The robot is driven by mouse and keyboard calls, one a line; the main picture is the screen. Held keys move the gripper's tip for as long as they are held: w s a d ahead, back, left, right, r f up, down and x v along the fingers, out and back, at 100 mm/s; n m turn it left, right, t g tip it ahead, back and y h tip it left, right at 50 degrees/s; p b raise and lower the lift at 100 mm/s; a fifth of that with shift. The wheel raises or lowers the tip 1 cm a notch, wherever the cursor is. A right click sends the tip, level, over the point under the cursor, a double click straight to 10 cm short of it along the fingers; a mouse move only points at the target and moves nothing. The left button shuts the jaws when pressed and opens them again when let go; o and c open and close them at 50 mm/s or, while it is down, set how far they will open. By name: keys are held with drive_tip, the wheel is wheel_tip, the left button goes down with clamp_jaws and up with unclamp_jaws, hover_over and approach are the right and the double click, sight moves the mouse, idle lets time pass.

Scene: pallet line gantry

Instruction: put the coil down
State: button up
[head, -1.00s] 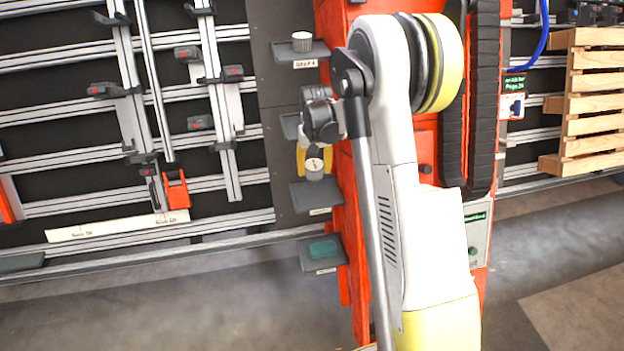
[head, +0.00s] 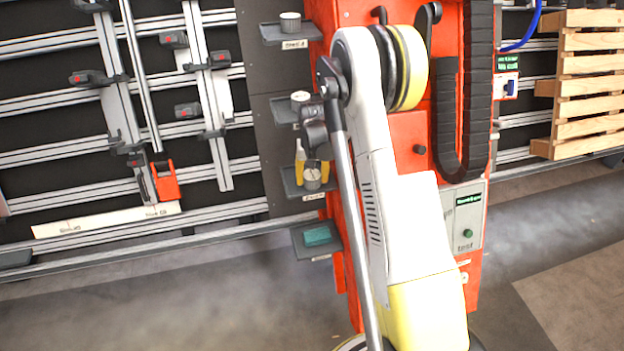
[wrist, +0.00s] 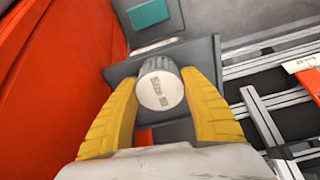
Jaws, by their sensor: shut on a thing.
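The coil (head: 312,179) is a light grey ribbed cylinder with a printed label on its flat top. It also shows in the wrist view (wrist: 160,90). My gripper (head: 313,172) has yellow fingers, one on each side of the coil, shut on it; the fingers also show in the wrist view (wrist: 163,100). The coil is upright at a dark grey shelf (head: 290,184), which also shows behind it in the wrist view (wrist: 119,72). I cannot tell whether its base touches the shelf, as the underside is hidden.
Similar grey cylinders (head: 290,22) (head: 299,98) stand on the two shelves above, the nearer one close to my wrist. A teal block (head: 318,236) lies on the shelf (head: 303,251) below. The red cabinet (head: 403,150) is on the right, a rail rack (head: 100,215) on the left.

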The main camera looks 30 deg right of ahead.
drive_tip(key=o, duration=1)
drive_tip(key=shift+f, duration=0.2)
drive_tip(key=o, duration=0.4)
drive_tip(key=shift+r, duration=0.1)
drive_tip(key=shift+c, duration=0.2)
